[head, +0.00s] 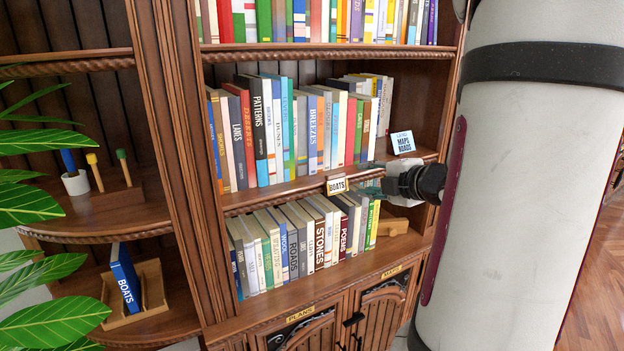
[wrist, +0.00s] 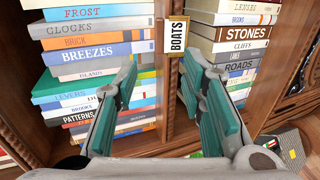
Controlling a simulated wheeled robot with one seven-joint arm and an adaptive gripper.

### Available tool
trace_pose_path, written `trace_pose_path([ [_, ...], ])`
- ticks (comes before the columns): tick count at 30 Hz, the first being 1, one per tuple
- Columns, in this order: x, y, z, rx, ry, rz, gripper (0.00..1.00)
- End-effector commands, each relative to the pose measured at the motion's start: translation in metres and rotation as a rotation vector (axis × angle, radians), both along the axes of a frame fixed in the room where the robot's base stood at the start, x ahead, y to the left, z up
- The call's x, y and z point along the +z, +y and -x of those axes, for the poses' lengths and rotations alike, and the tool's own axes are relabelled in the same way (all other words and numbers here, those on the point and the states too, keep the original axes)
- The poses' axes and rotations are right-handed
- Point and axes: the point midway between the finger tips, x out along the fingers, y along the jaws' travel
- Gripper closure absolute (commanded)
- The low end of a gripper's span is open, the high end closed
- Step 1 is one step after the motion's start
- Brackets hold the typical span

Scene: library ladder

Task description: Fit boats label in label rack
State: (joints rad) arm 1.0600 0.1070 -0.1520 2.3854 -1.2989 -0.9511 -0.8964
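The boats label (head: 337,185) is a small cream card with black letters on the front edge of the middle shelf. In the wrist view the label (wrist: 177,36) appears turned sideways and sits at a gold-coloured label rack (wrist: 161,38), whose edge shows beside it. How fully the card is seated I cannot tell. My gripper (wrist: 158,78) is open, with its two teal finger pads wide apart and nothing between them. In the head view my gripper (head: 367,186) is just right of the label, apart from it, and partly blends with the shelf edge.
Books fill the shelves above and below the label. A light blue "Maps Roads" card (head: 403,142) stands on the middle shelf's right end. Cabinet doors (head: 322,328) with brass plates are below. A blue book (head: 125,280) in a wooden holder and leaves are at left.

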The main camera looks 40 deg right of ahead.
Motion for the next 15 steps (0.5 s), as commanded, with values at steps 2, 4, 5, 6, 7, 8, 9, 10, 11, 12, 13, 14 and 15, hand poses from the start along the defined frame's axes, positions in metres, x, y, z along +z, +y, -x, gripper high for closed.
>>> trace_pose_path([
  [2,-0.008,-0.003,-0.018,0.002,0.001,-0.003,0.63],
  [4,-0.013,-0.006,-0.030,0.002,0.001,-0.002,0.63],
  [5,-0.015,-0.007,-0.035,0.001,0.000,-0.003,0.63],
  [6,-0.016,-0.009,-0.041,0.002,0.001,-0.002,0.63],
  [7,-0.018,-0.010,-0.045,0.001,0.001,-0.001,0.63],
  [8,-0.019,-0.011,-0.048,-0.001,0.001,-0.002,0.63],
  [9,-0.021,-0.012,-0.052,0.000,0.001,-0.003,0.63],
  [10,-0.021,-0.012,-0.054,0.000,0.000,-0.002,0.63],
  [11,-0.022,-0.013,-0.056,-0.001,0.001,-0.002,0.63],
  [12,-0.022,-0.013,-0.058,-0.001,0.000,-0.002,0.63],
  [13,-0.022,-0.013,-0.059,-0.001,0.000,-0.002,0.63],
  [14,-0.022,-0.014,-0.060,-0.001,0.000,-0.002,0.63],
  [15,-0.023,-0.015,-0.063,-0.001,0.000,-0.002,0.63],
])
